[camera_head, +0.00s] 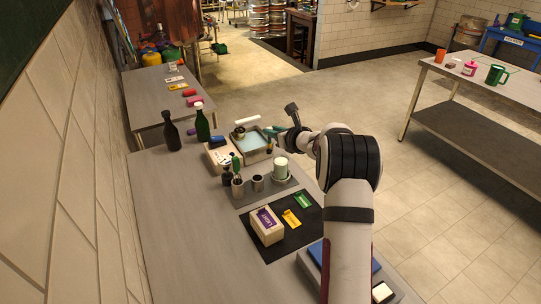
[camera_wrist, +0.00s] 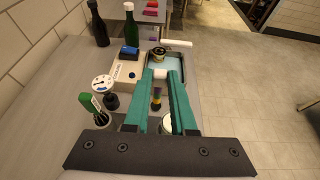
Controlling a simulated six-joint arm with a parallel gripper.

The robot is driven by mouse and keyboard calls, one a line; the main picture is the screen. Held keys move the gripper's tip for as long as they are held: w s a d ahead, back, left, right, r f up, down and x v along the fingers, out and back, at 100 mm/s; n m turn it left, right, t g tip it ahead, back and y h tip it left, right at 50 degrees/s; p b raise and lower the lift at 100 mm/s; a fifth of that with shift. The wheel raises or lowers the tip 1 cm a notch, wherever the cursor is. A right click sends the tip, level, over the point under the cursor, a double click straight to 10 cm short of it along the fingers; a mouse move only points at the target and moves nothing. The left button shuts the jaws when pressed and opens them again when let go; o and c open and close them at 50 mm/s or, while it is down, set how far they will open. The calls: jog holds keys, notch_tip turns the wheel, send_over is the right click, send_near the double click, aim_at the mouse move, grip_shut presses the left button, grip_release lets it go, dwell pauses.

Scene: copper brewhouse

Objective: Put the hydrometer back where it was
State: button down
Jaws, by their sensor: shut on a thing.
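My gripper (camera_wrist: 161,76) is shut on the hydrometer, whose pale end (camera_wrist: 160,73) shows between the teal fingertips. A dark, yellow-banded part (camera_wrist: 156,98) shows below, between the fingers, and seems to belong to it. In the head view my gripper (camera_head: 270,132) is above the near right side of the shallow tray (camera_head: 262,157) with a pale blue inside. The dark and yellow part (camera_head: 269,146) hangs there. I cannot tell whether it touches anything. Two steel cups, one holding tools (camera_head: 237,188) and one beside it (camera_head: 258,184), stand nearer.
A pale green-white cylinder (camera_head: 281,169) stands right of the cups. A white box (camera_wrist: 126,74) with a blue object (camera_wrist: 130,53) is left of the tray. A tin (camera_wrist: 158,54) and white roll (camera_wrist: 177,43) are by the tray. Two bottles (camera_head: 202,124) (camera_head: 171,133) stand at back left.

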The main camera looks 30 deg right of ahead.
jog(key=a+f, duration=0.5)
jog(key=f, duration=0.7)
jog(key=shift+s+f, duration=0.25)
jog(key=shift+s, duration=0.05)
jog(key=c, duration=0.7)
grip_release()
jog(key=shift+f, duration=0.1)
jog(key=shift+c, duration=0.2)
